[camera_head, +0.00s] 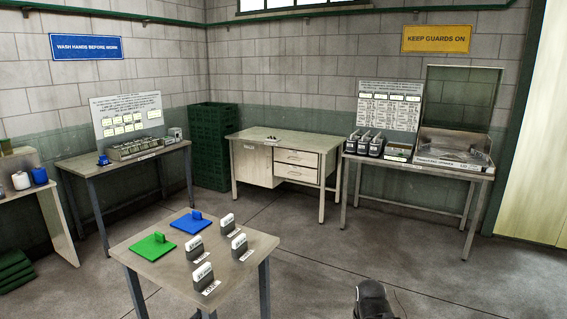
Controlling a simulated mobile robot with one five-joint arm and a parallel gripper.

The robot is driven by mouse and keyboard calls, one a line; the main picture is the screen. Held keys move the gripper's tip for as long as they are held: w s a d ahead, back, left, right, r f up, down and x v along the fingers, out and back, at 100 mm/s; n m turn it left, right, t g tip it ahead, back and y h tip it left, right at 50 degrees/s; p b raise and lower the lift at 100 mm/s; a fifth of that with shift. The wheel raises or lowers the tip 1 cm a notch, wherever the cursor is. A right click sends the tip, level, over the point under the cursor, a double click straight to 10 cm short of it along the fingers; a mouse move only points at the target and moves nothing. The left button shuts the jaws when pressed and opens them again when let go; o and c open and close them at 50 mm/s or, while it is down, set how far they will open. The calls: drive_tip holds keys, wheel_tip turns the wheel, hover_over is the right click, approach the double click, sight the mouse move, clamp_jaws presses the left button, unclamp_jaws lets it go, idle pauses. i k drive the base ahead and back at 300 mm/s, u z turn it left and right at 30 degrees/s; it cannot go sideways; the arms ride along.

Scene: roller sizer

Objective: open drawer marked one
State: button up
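A cream desk (255,163) with a worn top stands against the back wall. It has two drawers on its right side, an upper drawer (312,159) and a lower drawer (311,175), each with a dark handle. Both look shut. Any number marks on them are too small to read. A dark rounded part at the bottom edge, right of centre, appears to be my gripper (373,300). It is well in front of the desk and apart from it. Its fingers cannot be made out.
A small table (163,272) with blue and green plates and several grey-white blocks stands at front left. Dark green crates (210,147) stand left of the desk, a steel bench (478,175) right of it. Open floor (330,240) lies before the drawers.

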sight(288, 155)
drive_tip(key=z, duration=0.05)
drive_tip(key=i, duration=5.6)
drive_tip(key=u, duration=1.4)
drive_tip(key=i, duration=2.35)
drive_tip(key=z, duration=1.2)
